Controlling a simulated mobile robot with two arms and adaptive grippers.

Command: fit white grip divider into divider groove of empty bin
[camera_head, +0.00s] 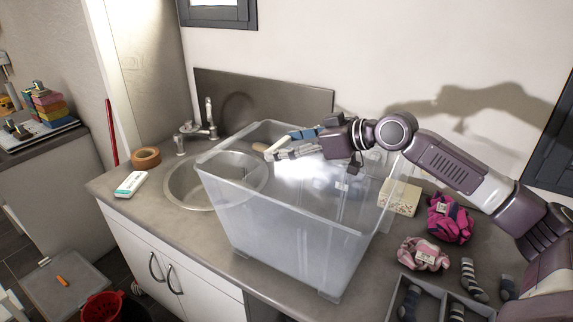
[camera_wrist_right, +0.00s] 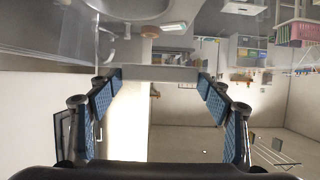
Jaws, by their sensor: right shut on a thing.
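The empty bin is a large clear plastic tub (camera_head: 285,235) standing on the counter, its open top facing up. My right gripper (camera_head: 278,145) reaches in from the right over the bin's opening, its fingers pointing left. In the right wrist view, a whitish-grey bar, the grip of the divider (camera_wrist_right: 160,74), spans between the fingertips of my right gripper (camera_wrist_right: 160,85), which is shut on it. In the head view the fingers mostly hide the divider, and glare inside the bin blurs its outline. I cannot make out the groove. My left gripper is out of view.
A sink (camera_head: 185,187) with a tap (camera_head: 208,115) lies left of the bin. Brown tape (camera_head: 146,157) and a white box (camera_head: 130,184) lie left of it. Pink clothing (camera_head: 450,218), socks (camera_head: 470,280) and a grey compartment tray (camera_head: 430,302) crowd the right.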

